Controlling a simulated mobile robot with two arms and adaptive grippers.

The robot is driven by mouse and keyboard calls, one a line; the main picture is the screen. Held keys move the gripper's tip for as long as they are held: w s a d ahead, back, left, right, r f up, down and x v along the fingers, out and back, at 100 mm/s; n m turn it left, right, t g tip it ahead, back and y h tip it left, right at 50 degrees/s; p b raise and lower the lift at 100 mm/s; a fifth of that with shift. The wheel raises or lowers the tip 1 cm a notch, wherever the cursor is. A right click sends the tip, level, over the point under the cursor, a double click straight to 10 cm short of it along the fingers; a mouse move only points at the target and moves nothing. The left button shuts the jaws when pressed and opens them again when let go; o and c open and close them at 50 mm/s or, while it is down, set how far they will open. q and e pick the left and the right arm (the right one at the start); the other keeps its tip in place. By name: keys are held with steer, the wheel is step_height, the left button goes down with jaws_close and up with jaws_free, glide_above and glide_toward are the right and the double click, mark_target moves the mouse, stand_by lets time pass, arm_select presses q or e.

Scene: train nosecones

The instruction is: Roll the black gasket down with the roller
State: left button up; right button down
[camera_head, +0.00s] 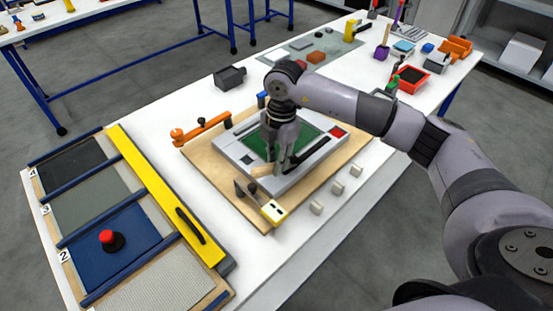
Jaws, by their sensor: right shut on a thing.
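My right gripper (283,168) points down over the grey frame (225,149) with the green panel (257,148). It is shut on what looks like the roller, whose tan handle (262,171) shows beside the fingertips. The roller's head is hidden or too small to make out. A black strip (312,151), probably the black gasket, lies along the right part of the frame, close to the fingers. I cannot tell whether the roller touches it. My left gripper is not in view.
The frame lies on a wooden board (215,178) with an orange-handled clamp (200,128) and a yellow-white clamp (268,207). White blocks (337,187) stand in front. A panel rack with a yellow bar (165,195) is at left. Bins and tools, including a red tray (409,79), occupy the back.

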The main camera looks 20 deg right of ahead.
steer(key=shift+d, duration=0.1)
steer(key=shift+w+d, duration=0.4)
steer(key=shift+d, duration=0.45)
steer(key=shift+s+f, duration=0.1)
steer(key=shift+f, duration=0.1)
stand_by(0.9)
steer(key=shift+r, duration=0.15)
steer(key=shift+d, duration=0.25)
stand_by(0.4)
steer(key=shift+w+d+r, duration=0.1)
steer(key=shift+w+d, duration=0.35)
steer(key=shift+d, duration=0.35)
steer(key=shift+s+f+b, duration=0.1)
steer(key=shift+f+b, duration=0.15)
steer(key=shift+b, duration=0.05)
stand_by(0.8)
